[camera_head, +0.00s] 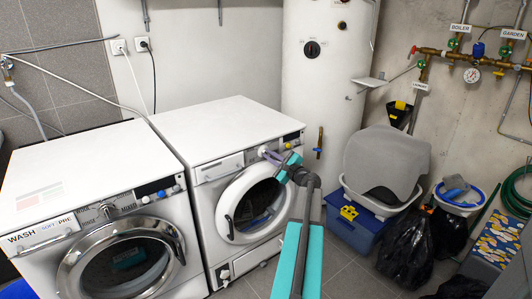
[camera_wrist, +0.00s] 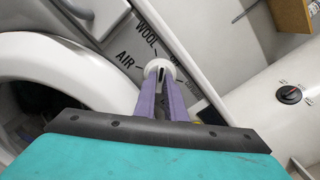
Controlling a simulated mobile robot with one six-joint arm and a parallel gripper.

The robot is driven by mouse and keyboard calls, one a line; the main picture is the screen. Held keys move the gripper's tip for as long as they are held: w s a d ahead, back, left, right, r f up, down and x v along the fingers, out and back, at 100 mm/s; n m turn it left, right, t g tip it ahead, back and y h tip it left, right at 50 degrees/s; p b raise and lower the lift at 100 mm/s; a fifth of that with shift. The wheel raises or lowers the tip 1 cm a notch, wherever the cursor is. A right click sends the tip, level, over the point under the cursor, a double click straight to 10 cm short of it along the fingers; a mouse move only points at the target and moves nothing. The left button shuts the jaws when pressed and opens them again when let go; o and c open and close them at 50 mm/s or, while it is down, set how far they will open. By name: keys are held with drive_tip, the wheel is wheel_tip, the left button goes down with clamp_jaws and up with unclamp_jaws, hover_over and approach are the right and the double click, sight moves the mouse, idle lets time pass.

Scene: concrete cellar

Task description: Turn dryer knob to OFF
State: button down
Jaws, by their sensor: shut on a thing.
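The dryer (camera_head: 232,132) is the right-hand of two white machines in the head view. Its white round knob (camera_wrist: 158,68) shows in the wrist view, with a dark mark on it. The labels AIR and WOOL are printed around it; other labels are partly hidden or cut off by my fingers, and I cannot read OFF. My gripper (camera_wrist: 160,80) is shut on the knob, its two purple fingers on either side of it. In the head view my gripper (camera_head: 268,155) reaches the dryer's front panel from the right and largely hides the knob.
The dryer's round door (camera_head: 283,197) is just below my gripper. A washing machine (camera_head: 95,210) stands at left. A white boiler tank (camera_head: 318,75) with a dark dial stands behind right. A blue crate (camera_head: 355,232) and black bags (camera_head: 405,245) lie on the floor at right.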

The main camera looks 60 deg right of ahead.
drive_tip(key=shift+w+r+m+p, duration=0.15)
drive_tip(key=shift+r+m+p, duration=0.1)
drive_tip(key=shift+m+p, duration=1.1)
drive_tip(key=shift+w+r+m+p, duration=0.15)
drive_tip(key=shift+r+m+p, duration=0.1)
drive_tip(key=shift+m+p, duration=1.1)
drive_tip(key=shift+f+p, duration=0.15)
drive_tip(key=shift+p, duration=0.4)
drive_tip(key=shift+m+p, duration=1.4)
drive_tip(key=shift+p, duration=0.5)
drive_tip(key=c, duration=1.7)
unclamp_jaws()
drive_tip(key=shift+a, duration=0.1)
drive_tip(key=shift+a+f, duration=0.1)
drive_tip(key=shift+f, duration=0.2)
drive_tip(key=shift+s, duration=0.15)
